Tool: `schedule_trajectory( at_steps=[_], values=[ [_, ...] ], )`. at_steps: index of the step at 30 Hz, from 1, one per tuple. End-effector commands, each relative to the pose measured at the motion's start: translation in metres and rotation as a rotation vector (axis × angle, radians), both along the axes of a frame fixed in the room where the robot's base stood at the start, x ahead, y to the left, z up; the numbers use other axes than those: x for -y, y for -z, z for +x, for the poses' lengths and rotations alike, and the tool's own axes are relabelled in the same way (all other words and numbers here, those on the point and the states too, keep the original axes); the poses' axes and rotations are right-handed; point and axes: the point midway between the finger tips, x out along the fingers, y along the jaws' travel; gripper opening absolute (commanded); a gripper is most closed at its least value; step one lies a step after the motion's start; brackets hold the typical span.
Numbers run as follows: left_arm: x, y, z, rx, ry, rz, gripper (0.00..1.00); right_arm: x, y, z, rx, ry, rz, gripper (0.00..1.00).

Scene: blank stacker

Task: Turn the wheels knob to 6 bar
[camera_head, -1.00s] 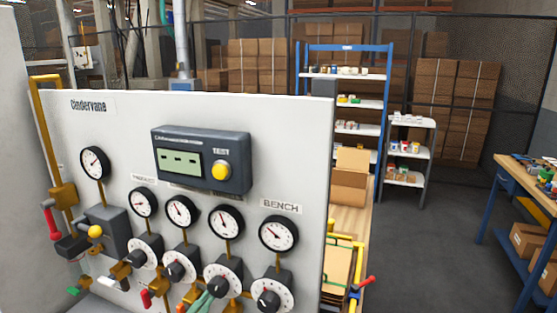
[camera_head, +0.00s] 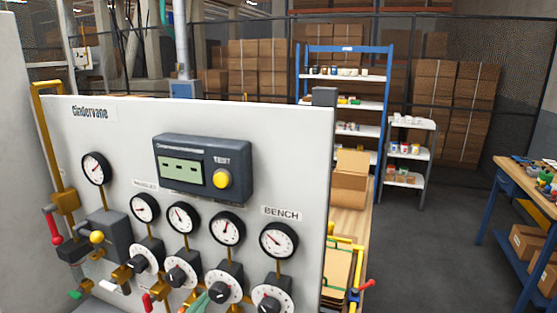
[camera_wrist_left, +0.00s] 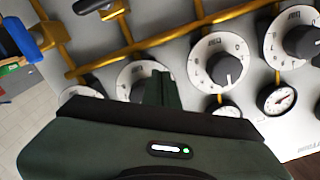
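The panel (camera_head: 120,125) carries a row of gauges above white dials with black knobs. No label reading "wheels" is legible. My right gripper is not in view.
The fourth knob (camera_head: 272,299), under the BENCH label (camera_head: 281,213), is close to the right. A display box (camera_head: 203,166) with a yellow button (camera_head: 222,179) is above. Brass pipes (camera_wrist_left: 150,42) and coloured valve handles, including a red one (camera_head: 147,303), are near the dials.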

Motion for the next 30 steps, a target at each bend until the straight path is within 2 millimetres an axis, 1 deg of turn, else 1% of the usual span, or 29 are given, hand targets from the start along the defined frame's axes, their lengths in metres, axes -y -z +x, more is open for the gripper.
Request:
schedule_trajectory(
  at_steps=[1, 2, 13, 17, 25, 30],
  values=[
    [0.001, -0.005, 0.0, 0.01, 0.002, -0.005, 0.0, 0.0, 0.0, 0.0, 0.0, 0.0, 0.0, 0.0],
    [0.001, -0.005, 0.0, 0.01, 0.002, -0.005, 0.0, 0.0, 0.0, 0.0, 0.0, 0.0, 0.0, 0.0],
    [-0.006, 0.002, 0.0, 0.006, 0.001, -0.002, 0.0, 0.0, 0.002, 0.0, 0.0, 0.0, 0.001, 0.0],
    [-0.011, 0.003, -0.012, 0.001, 0.001, 0.001, 0.0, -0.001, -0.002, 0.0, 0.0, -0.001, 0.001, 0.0],
    [-0.022, 0.004, -0.042, -0.001, 0.0, 0.0, 0.0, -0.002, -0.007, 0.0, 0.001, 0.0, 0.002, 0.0],
    [-0.026, 0.004, -0.054, 0.0, 0.001, -0.001, 0.0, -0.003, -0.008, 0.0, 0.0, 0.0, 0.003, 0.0]
  ],
)
